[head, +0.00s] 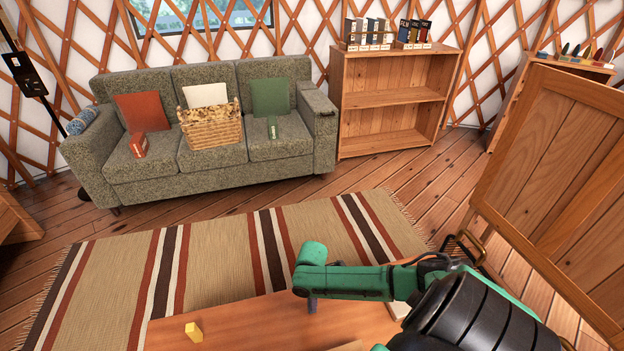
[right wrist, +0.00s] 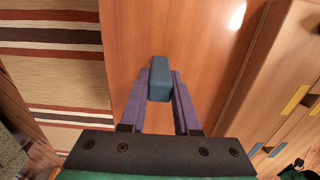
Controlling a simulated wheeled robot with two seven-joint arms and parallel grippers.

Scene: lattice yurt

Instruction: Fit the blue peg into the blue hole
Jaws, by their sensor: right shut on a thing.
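My right gripper (head: 312,304) reaches over the wooden table, fingers pointing down. In the right wrist view its two purple fingers (right wrist: 159,90) are shut on a blue peg (right wrist: 159,78), a block with bevelled edges, above the bare table top. The peg cannot be made out in the head view. At the right of the wrist view is a pale wooden board (right wrist: 290,65) with yellow and blue marks; I cannot tell clearly which of them is the blue hole. The peg is apart from the board, to its left. My left gripper is not in view.
A yellow block (head: 193,331) stands on the table (head: 245,312) at the left. A striped rug (head: 215,245) lies beyond the table. A sofa (head: 205,160) and a bookshelf (head: 390,105) stand farther back. The table between the yellow block and my gripper is clear.

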